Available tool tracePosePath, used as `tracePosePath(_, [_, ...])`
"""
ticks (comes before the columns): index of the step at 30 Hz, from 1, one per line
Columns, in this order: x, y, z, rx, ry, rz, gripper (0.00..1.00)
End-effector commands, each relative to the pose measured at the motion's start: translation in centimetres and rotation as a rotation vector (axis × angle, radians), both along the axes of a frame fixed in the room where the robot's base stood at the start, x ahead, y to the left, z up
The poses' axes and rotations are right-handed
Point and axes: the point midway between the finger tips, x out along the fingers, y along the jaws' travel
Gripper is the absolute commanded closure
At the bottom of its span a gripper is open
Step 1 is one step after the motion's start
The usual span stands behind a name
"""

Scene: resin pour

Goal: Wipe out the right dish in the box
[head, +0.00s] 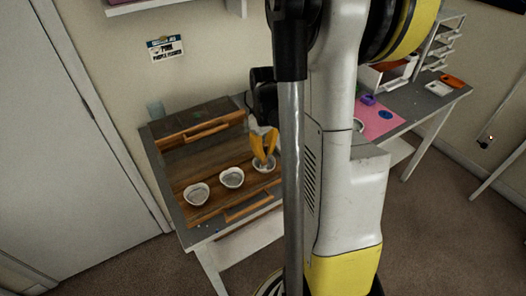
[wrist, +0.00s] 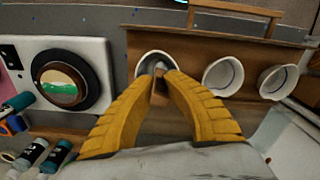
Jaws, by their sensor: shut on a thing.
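The wooden box (head: 215,165) sits on a grey table and holds three white dishes in a row. The right dish (head: 261,170) is at the right end in the head view; in the wrist view it is the leftmost dish (wrist: 141,68). My gripper (head: 264,161) points down over this dish. Its yellow fingers are closed on a small brown-and-grey thing (wrist: 159,87) at the dish, mostly hidden between the fingertips. I cannot tell whether it touches the dish's inside. The middle dish (head: 232,177) and the left dish (head: 196,194) stand apart from the gripper.
Wooden handles (head: 207,129) stand at the box's back and front. A white panel with a round dark-rimmed opening (wrist: 62,82) and several bottles (wrist: 32,150) are beside the box in the wrist view. A pink mat (head: 380,122) lies on the table at right.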

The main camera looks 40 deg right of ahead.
Motion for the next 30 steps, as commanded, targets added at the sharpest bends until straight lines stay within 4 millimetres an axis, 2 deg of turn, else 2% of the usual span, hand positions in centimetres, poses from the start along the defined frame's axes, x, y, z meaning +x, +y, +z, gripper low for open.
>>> tracePosePath(5, [-0.2,-0.6,-0.1,-0.001,0.001,-0.001,1.0])
tracePosePath(14, [0.6,-1.1,0.1,-0.001,0.001,0.0,1.0])
tracePosePath(21, [1.1,-0.5,0.0,0.0,0.001,0.001,1.0])
tracePosePath(30, [0.5,0.2,0.0,0.0,0.001,0.0,1.0])
